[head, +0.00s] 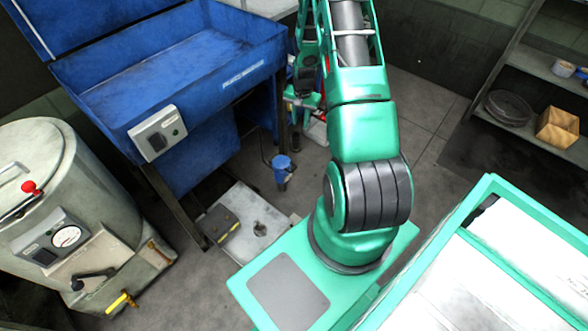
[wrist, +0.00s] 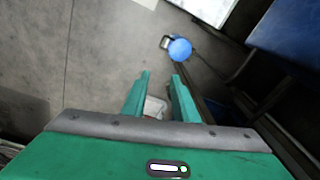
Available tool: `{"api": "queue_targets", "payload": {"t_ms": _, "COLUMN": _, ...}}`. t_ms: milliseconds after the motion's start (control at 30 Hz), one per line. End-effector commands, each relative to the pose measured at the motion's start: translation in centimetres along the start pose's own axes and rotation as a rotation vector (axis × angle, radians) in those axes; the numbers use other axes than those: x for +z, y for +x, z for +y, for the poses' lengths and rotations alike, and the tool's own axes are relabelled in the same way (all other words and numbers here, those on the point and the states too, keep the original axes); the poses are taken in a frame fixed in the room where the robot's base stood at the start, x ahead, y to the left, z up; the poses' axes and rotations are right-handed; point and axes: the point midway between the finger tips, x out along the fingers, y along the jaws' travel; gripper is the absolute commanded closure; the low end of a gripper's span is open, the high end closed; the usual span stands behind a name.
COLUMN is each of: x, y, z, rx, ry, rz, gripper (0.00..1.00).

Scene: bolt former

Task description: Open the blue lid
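A large blue tub (head: 180,70) stands at the upper left in the head view, with its inside showing. A blue panel (head: 95,18) rises behind it, perhaps its lid. A small blue-topped can (head: 282,163) stands on the floor right of the tub. In the wrist view, a round blue top with a handle (wrist: 179,48), likely this can, lies beyond my fingertips. A blue surface (wrist: 285,35) fills the upper right corner. My gripper (wrist: 160,76) is open, with a clear gap between its fingers, apart from both blue things. In the head view my arm hides part of the scene.
A grey drum with a gauge (head: 35,185) stands at the left. A control box (head: 158,133) is fixed to the tub's front. Shelves (head: 545,65) with a wooden box (head: 557,127) stand at the right. Bare floor (head: 425,100) lies between them and my arm.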

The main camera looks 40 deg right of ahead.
Motion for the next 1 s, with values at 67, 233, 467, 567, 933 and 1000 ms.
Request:
{"api": "queue_targets", "payload": {"t_ms": 67, "x": 0.1, "y": 3.6, "z": 0.2, "rx": -0.014, "ry": 0.04, "rz": -0.011, "gripper": 0.74}}
{"api": "queue_targets", "payload": {"t_ms": 233, "x": 0.6, "y": 10.8, "z": 0.4, "rx": -0.054, "ry": 0.133, "rz": -0.023, "gripper": 0.74}}
{"api": "queue_targets", "payload": {"t_ms": 467, "x": 2.1, "y": 18.5, "z": 1.1, "rx": -0.101, "ry": 0.251, "rz": -0.038, "gripper": 0.74}}
{"api": "queue_targets", "payload": {"t_ms": 567, "x": 2.5, "y": 20.3, "z": 1.2, "rx": -0.114, "ry": 0.283, "rz": -0.04, "gripper": 0.74}}
{"api": "queue_targets", "payload": {"t_ms": 933, "x": 2.9, "y": 23.7, "z": 1.1, "rx": -0.122, "ry": 0.303, "rz": -0.042, "gripper": 0.74}}
{"api": "queue_targets", "payload": {"t_ms": 1000, "x": 2.9, "y": 24.8, "z": 0.9, "rx": -0.122, "ry": 0.303, "rz": -0.041, "gripper": 0.74}}
